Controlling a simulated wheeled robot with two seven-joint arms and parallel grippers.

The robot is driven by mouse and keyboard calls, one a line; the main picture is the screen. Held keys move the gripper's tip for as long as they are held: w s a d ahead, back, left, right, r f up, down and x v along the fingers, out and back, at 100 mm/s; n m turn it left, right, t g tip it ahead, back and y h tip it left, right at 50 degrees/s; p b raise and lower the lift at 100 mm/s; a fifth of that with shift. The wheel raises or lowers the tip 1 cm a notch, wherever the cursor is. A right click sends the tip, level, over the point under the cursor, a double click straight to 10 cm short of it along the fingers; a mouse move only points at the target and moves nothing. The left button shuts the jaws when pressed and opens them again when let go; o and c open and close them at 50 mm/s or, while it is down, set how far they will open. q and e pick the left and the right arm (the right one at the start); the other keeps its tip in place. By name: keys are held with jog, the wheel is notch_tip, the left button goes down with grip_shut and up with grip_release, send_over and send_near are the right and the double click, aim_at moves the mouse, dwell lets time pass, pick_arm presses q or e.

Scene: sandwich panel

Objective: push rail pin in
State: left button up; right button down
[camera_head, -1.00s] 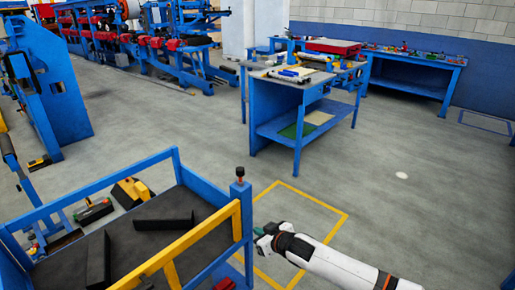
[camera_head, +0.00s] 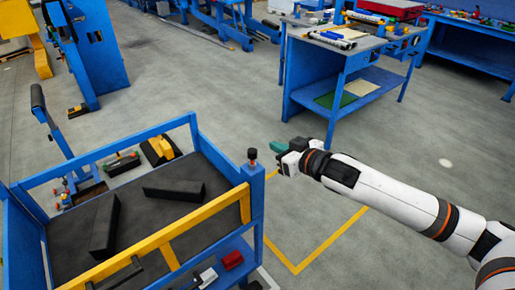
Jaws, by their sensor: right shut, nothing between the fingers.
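The rail pin (camera_head: 252,156) is a small black knob standing upright on top of the blue corner post (camera_head: 254,185) of the cart. A yellow rail (camera_head: 170,236) runs from this post toward the lower left. My right gripper (camera_head: 275,146) is shut and empty, its green fingertips pointing left. In the picture it is just right of and slightly above the pin, with a small gap between them. I cannot tell its exact depth relative to the pin. My left gripper is out of view.
The cart's dark top (camera_head: 150,222) carries black blocks (camera_head: 174,189). A red block (camera_head: 232,260) sits on a lower shelf. A blue workbench (camera_head: 340,65) stands behind my right arm. The grey floor around the yellow floor marking (camera_head: 325,240) is clear.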

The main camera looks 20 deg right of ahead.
jog(key=p, duration=0.2)
send_over(255, 156)
jog(key=s, duration=0.1)
notch_tip(255, 156, down, 2)
jog(key=f, duration=0.4)
jog(key=shift+w+d+f, duration=0.15)
jog(key=shift+d+f, duration=0.05)
jog(key=shift+f, duration=0.2)
notch_tip(255, 156, down, 3)
jog(key=shift+f+b, duration=0.15)
jog(key=shift+b, duration=0.7)
